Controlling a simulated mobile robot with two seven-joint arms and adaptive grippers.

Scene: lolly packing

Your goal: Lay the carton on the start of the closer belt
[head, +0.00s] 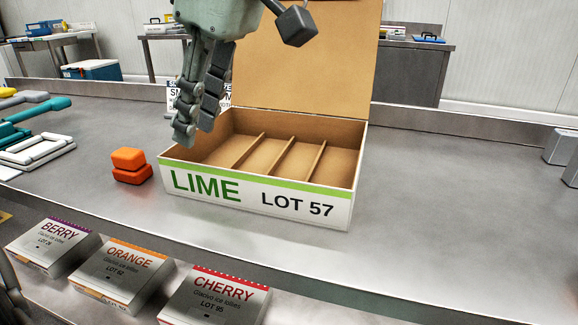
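An open carton (255,205) labelled LIME LOT 57 sits on the steel table (440,200) in the head view. Its brown lid (310,60) stands up at the back. Thin dividers split its inside into long slots, and the slots I can see are empty. I cannot identify a belt in this view.
Closed boxes marked BERRY (52,246), ORANGE (120,273) and CHERRY (214,299) lie along the front, below the table edge. Two stacked orange blocks (130,165) stand left of the carton. White and teal frames (38,150) lie far left.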

